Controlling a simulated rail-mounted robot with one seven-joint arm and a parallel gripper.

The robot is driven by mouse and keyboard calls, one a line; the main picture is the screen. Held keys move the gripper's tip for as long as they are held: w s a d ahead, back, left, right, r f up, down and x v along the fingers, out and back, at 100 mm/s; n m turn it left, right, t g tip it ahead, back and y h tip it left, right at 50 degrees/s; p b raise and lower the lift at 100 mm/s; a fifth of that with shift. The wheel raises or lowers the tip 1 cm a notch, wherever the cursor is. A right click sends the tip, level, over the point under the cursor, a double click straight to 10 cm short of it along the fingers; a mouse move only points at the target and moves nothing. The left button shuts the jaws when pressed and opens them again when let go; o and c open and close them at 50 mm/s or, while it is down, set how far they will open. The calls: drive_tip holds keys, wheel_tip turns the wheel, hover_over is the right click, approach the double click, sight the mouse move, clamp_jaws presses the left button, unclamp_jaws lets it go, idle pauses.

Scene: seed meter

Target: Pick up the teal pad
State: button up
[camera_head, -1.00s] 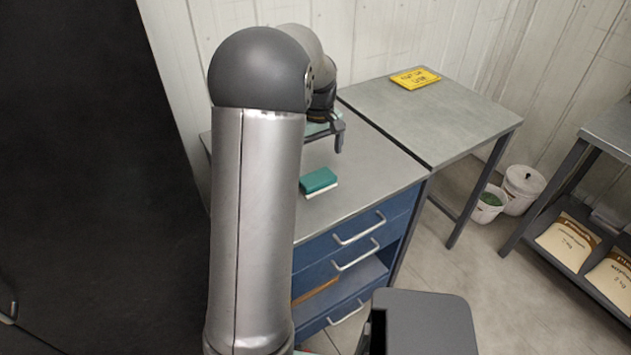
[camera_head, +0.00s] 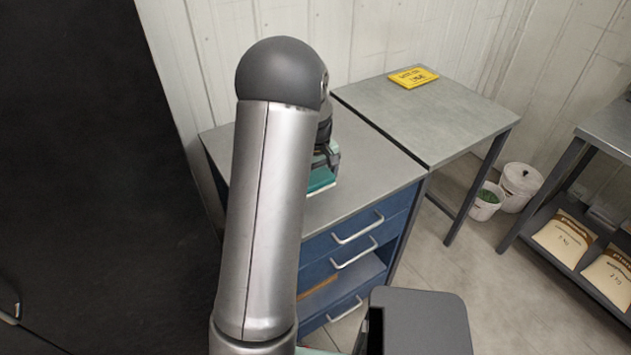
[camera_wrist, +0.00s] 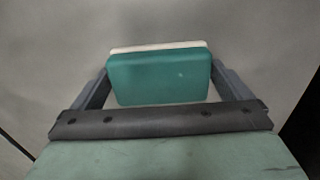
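The teal pad (camera_head: 321,178) has a white layer along its bottom edge and lies on the grey top of the blue drawer cabinet. In the head view it is partly hidden by my arm and gripper. My gripper (camera_head: 330,158) is low over the pad. In the wrist view the teal pad (camera_wrist: 160,77) shows between the two spread fingers of my gripper (camera_wrist: 160,82), with one finger at each side. The gripper is open. Whether the fingers touch the pad's sides cannot be told.
The cabinet top (camera_head: 375,170) is clear around the pad. A grey table (camera_head: 440,120) adjoins it on the right, with a yellow sign (camera_head: 413,77) on it. White buckets (camera_head: 521,184) stand on the floor, and a shelf with bags (camera_head: 563,236) is at far right.

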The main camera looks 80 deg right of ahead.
sight(316, 177)
drive_tip(key=c, duration=0.6)
drive_tip(key=shift+r, duration=0.55)
wheel_tip(316, 177, up, 2)
drive_tip(key=shift+a+r, duration=0.1)
drive_tip(key=shift+r, duration=0.15)
drive_tip(key=a+r+b, duration=0.1)
drive_tip(key=a+r, duration=0.2)
drive_tip(key=a, duration=0.1)
drive_tip(key=a+r+b, duration=0.1)
drive_tip(key=a+r, duration=0.2)
drive_tip(key=a, duration=0.2)
drive_tip(key=a+r+b, duration=0.1)
drive_tip(key=a+r, duration=0.2)
drive_tip(key=a, duration=0.1)
drive_tip(key=shift+s+a+r, duration=0.25)
drive_tip(key=shift+s+a, duration=0.15)
